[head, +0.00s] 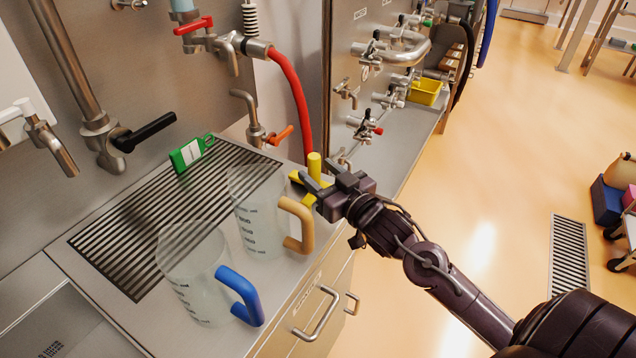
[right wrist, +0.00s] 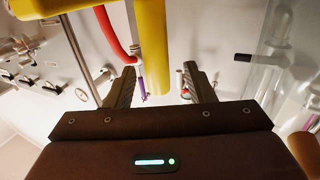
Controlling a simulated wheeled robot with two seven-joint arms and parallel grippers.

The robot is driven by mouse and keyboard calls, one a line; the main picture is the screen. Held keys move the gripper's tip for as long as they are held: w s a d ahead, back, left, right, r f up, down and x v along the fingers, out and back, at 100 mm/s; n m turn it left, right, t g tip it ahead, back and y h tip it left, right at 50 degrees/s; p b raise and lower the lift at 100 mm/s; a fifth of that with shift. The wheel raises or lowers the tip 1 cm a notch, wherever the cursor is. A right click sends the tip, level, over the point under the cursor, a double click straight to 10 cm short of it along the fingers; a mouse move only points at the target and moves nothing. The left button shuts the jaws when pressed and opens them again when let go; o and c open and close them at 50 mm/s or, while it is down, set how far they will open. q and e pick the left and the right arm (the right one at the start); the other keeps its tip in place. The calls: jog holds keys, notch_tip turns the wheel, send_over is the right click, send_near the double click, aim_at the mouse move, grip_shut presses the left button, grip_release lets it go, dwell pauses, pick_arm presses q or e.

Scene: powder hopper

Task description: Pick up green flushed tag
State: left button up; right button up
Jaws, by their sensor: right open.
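The green tag (head: 192,152) with a white label stands at the back edge of the slotted drain grate, against the metal wall in the head view. My right gripper (head: 319,175) is open, to the right of the tag and well apart from it, beside a yellow handle-like part (head: 315,163). In the right wrist view the open fingers (right wrist: 160,72) have a yellow cylinder (right wrist: 152,45) beyond them; I cannot tell whether they touch it. The tag cannot be made out in the right wrist view. My left gripper is not in view.
Two clear measuring jugs stand on the counter in front of the tag, one with a blue handle (head: 240,296) and one with a tan handle (head: 297,225). A black lever (head: 145,132), a red hose (head: 293,95) and an orange-handled tap (head: 279,136) are nearby.

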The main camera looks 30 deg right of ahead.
jog(key=w, duration=0.3)
jog(key=w+p, duration=0.1)
jog(key=shift+w+a+f, duration=0.15)
jog(key=shift+w+f, duration=0.1)
jog(key=shift+w, duration=0.15)
jog(key=shift+s, duration=0.1)
grip_shut()
